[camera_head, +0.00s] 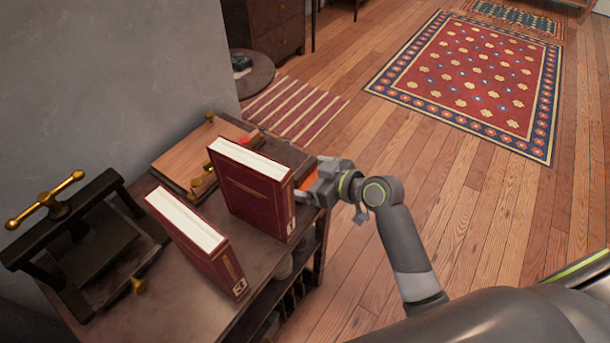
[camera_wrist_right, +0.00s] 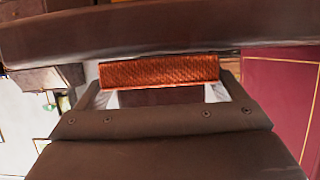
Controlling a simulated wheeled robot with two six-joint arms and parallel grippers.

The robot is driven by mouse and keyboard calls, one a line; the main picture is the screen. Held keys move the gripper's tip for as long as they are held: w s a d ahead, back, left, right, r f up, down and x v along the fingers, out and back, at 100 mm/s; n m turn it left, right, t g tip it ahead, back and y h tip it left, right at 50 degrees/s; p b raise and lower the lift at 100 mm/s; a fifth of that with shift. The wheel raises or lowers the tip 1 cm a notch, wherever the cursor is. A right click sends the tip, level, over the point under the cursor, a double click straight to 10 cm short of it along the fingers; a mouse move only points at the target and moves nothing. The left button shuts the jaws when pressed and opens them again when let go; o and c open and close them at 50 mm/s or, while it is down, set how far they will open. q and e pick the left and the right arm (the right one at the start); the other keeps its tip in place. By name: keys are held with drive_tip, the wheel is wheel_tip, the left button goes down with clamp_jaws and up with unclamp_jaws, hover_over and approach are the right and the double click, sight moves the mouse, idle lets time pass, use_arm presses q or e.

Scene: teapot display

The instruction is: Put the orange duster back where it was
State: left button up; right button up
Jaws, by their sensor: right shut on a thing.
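The orange duster (camera_head: 307,180) shows as a small orange patch at my right gripper (camera_head: 318,183), at the right edge of the dark wooden table, just behind a red book. In the right wrist view the duster (camera_wrist_right: 160,72) is a ribbed orange block between the two fingers, and the gripper is shut on it. A dark edge (camera_wrist_right: 160,30) passes across the top of that view, close to the duster. I cannot tell whether the duster touches the table. My left gripper is not in view.
Two red books, marked 1 (camera_head: 257,190) and 3 (camera_head: 205,245), stand upright on the table. A wooden board (camera_head: 190,160) lies behind them. A black press with a brass handle (camera_head: 70,235) stands at the left.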

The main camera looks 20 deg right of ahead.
drive_tip(key=shift+f, duration=0.1)
drive_tip(key=o, duration=0.5)
drive_tip(key=shift+o, duration=0.6)
drive_tip(key=v, duration=1.2)
